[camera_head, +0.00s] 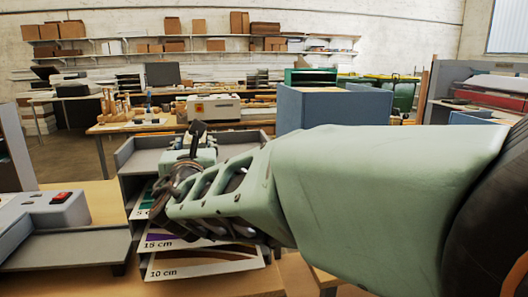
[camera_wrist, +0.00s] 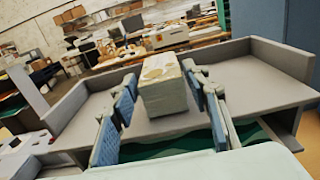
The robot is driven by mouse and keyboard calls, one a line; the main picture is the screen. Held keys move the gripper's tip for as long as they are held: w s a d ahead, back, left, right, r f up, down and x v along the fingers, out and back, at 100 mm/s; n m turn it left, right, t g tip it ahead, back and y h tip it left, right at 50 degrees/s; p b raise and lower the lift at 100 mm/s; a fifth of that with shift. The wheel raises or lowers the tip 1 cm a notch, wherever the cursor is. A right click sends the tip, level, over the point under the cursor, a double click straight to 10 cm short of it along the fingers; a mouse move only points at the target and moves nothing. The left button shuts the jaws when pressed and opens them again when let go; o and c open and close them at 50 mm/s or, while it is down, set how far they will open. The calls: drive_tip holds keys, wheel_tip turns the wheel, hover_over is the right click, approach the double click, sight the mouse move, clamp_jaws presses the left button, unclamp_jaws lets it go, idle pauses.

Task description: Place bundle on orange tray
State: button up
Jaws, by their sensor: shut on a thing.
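The bundle (camera_wrist: 165,97), a pale block with a beige patterned top, stands between the blue pads of my gripper (camera_wrist: 162,90) in the wrist view. My gripper is shut on it, above the grey top shelf of a tray rack (camera_wrist: 85,115). In the head view my gripper (camera_head: 183,175) is over the same rack (camera_head: 150,156), and the bundle cannot be made out clearly. Below are a green sheet marked 5, a purple one marked 15 cm (camera_head: 165,241) and an orange-brown one marked 10 cm (camera_head: 205,262). I cannot make out an orange tray itself.
A grey machine with a red switch (camera_head: 62,196) stands left of the rack on the wooden table (camera_head: 108,205). A blue box-like cabinet (camera_head: 335,107) stands behind my arm. The rack's raised side walls (camera_wrist: 280,55) flank its top shelf. Benches and shelves are farther back.

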drive_tip(key=shift+d+r, duration=0.1)
drive_tip(key=shift+r, duration=0.05)
drive_tip(key=o, duration=1.4)
drive_tip(key=shift+c, duration=0.2)
drive_tip(key=shift+s, duration=0.1)
